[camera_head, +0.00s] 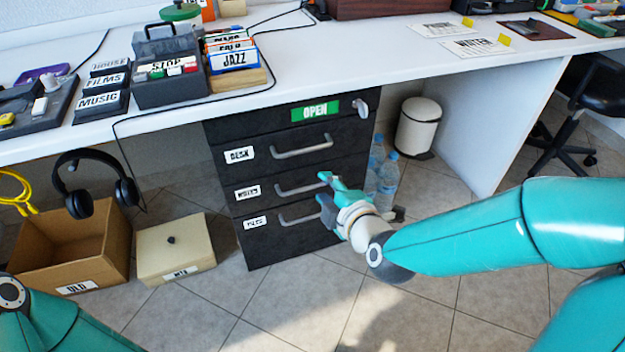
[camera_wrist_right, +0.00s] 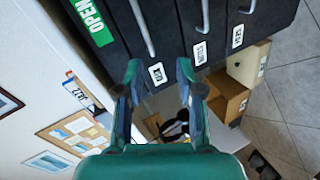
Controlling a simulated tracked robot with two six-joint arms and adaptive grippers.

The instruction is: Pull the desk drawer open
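The black drawer unit (camera_head: 262,177) stands under the white desk. Its drawer labelled DESK (camera_head: 262,151) has a grey bar handle (camera_head: 302,147) and looks closed, flush with the drawers below. My right gripper (camera_head: 326,192) is open and empty in front of the unit, lower than the DESK handle and near the handles of the lower drawers. In the right wrist view the open fingers (camera_wrist_right: 158,72) frame the DESK label, with the DESK handle (camera_wrist_right: 143,28) beyond them; they appear apart from it. My left gripper is out of view; only part of my left arm shows.
A green OPEN sign (camera_head: 315,110) and a light knob (camera_head: 361,107) are on the unit's top panel. Water bottles (camera_head: 387,180) and a white bin (camera_head: 418,126) stand right of it. A cardboard box (camera_head: 75,250) and a cream box (camera_head: 175,250) stand left. Tiled floor in front is clear.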

